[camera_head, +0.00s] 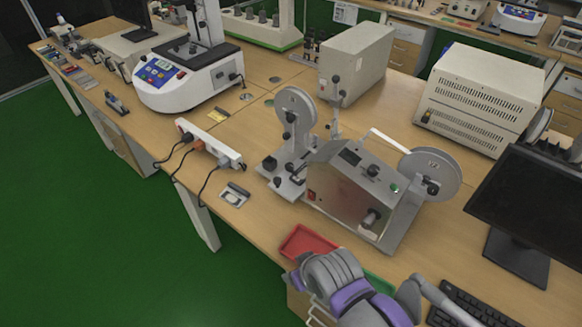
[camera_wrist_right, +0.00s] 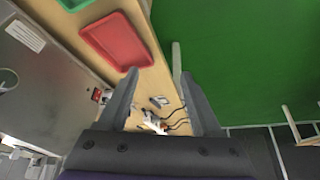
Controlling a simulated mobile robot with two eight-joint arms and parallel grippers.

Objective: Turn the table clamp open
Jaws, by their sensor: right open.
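The grey bench machine (camera_head: 345,190) with two reels stands on the wooden table (camera_head: 425,250). At its left a low plate (camera_head: 285,185) carries a dark knob (camera_head: 270,163) and small fittings; I cannot tell for sure which part is the table clamp. My right arm comes in at the bottom of the head view, in front of the machine. In the right wrist view my right gripper (camera_wrist_right: 158,73) is open, with nothing between its fingers. The machine's grey side (camera_wrist_right: 45,85) is left of the fingers there. My left gripper is not in view.
A red tray (camera_head: 305,243) lies at the table's front edge beside my right arm, with a green tray (camera_head: 378,283) partly hidden behind the arm. A white power strip (camera_head: 208,143) with cables lies left of the machine. A monitor (camera_head: 530,205) stands at the right.

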